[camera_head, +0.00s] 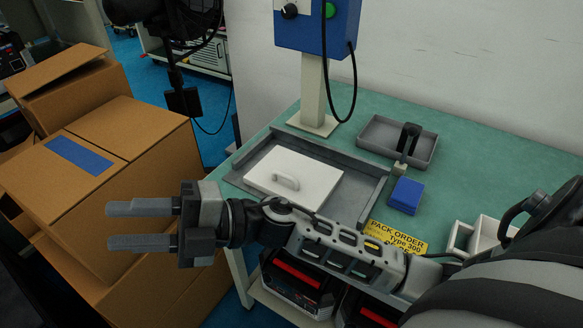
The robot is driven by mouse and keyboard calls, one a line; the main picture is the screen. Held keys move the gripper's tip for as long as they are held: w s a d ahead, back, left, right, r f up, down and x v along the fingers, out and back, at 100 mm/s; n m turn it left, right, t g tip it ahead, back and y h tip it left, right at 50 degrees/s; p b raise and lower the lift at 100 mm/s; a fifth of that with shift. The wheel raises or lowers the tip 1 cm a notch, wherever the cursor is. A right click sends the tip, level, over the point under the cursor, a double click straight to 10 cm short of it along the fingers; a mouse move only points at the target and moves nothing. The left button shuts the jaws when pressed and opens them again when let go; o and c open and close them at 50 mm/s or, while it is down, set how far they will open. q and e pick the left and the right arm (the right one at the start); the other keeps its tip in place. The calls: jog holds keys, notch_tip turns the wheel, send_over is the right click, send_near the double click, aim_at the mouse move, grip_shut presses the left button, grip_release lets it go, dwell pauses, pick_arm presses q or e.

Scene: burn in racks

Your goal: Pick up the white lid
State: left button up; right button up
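The white lid (312,179) is a flat panel with a raised handle. It lies in a shallow grey tray (345,157) on the green table. My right arm comes in from the right and crosses in front of the tray's near edge. My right gripper (112,225) is left of the lid and apart from it, over the area by the cardboard boxes. Its two fingers point left, are spread apart and hold nothing. My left gripper does not show.
A blue control box (290,32) stands on a post behind the tray. Cardboard boxes (150,135) stand at left.

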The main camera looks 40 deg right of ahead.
jog(key=s+a+f+n+g+h, duration=0.1)
jog(key=s+n+g+h, duration=0.15)
jog(key=n+g, duration=0.5)
jog(key=n+t+h+p, duration=0.2)
jog(key=n+h+p, duration=0.1)
jog(key=h, duration=1.8)
send_near(288, 176)
jog(key=shift+y, duration=0.25)
jog(key=f, duration=0.2)
jog(key=d+f+p, duration=0.1)
jog(key=f, duration=0.2)
jog(key=d+f+p, duration=0.1)
jog(key=f, duration=0.2)
jog(key=shift+w, duration=0.35)
jog(key=shift+w+f, duration=0.1)
jog(key=shift+f, duration=0.25)
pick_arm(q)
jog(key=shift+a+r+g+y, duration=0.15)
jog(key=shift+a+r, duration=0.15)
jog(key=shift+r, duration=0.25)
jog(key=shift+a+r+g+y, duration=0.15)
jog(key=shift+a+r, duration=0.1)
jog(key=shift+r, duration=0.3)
